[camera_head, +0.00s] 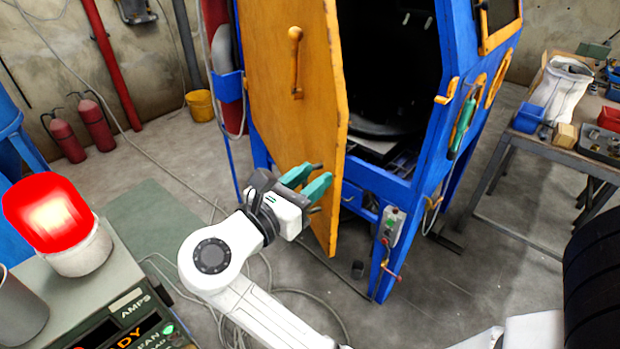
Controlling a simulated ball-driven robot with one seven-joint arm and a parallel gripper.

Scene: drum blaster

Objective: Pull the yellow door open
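The yellow door (280,95) of the blue blasting cabinet (395,187) stands swung open to the left, and the dark inside of the cabinet (390,65) shows to its right. A yellow handle (296,62) is on the door's upper part. My gripper (307,180) is in front of the door's lower part, near its right edge and well below the handle. Its two green fingers are apart, with nothing seen between them. I cannot tell whether they touch the door.
A red lamp (50,215) stands on a control box (70,295) at the left. A workbench (545,150) with containers is at the right, and a dark tyre-like object (595,275) is at the lower right. Hoses (225,205) lie on the floor. A yellow bucket (200,105) stands behind.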

